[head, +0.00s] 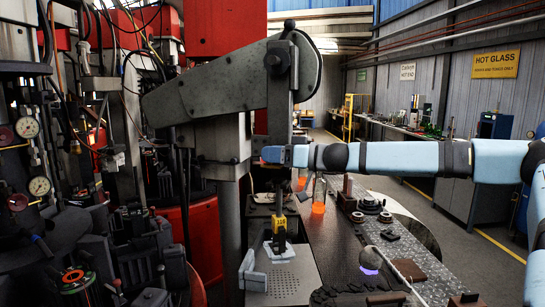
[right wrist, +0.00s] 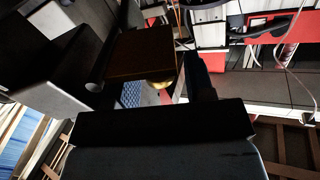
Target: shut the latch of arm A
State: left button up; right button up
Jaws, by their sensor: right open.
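A large grey machine arm (head: 215,85) reaches left from a grey upright (head: 281,100) in the head view, with a dark round pivot and a black curved piece at its top. No letter A is readable on it, and I cannot make out a latch for certain. My right gripper (head: 268,154) points left, close to the lower part of the upright; whether it touches is unclear. It is open, with nothing seen between its fingers. In the right wrist view, a dark finger (right wrist: 198,75) shows beside a brown block (right wrist: 140,54) and a small brass-coloured part (right wrist: 160,84). My left gripper is not seen.
Dense black machinery with gauges (head: 27,127) fills the left. Below my right arm are a glowing orange glass piece (head: 319,196), a yellow-tagged tool (head: 279,222) and a dark bench (head: 335,250). An aisle (head: 435,215) is clear at right, near a HOT GLASS sign (head: 496,64).

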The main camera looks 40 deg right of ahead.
jog(key=shift+w+a, duration=0.1)
dwell(0.3)
jog(key=c, duration=0.8)
jog(key=shift+c, duration=0.3)
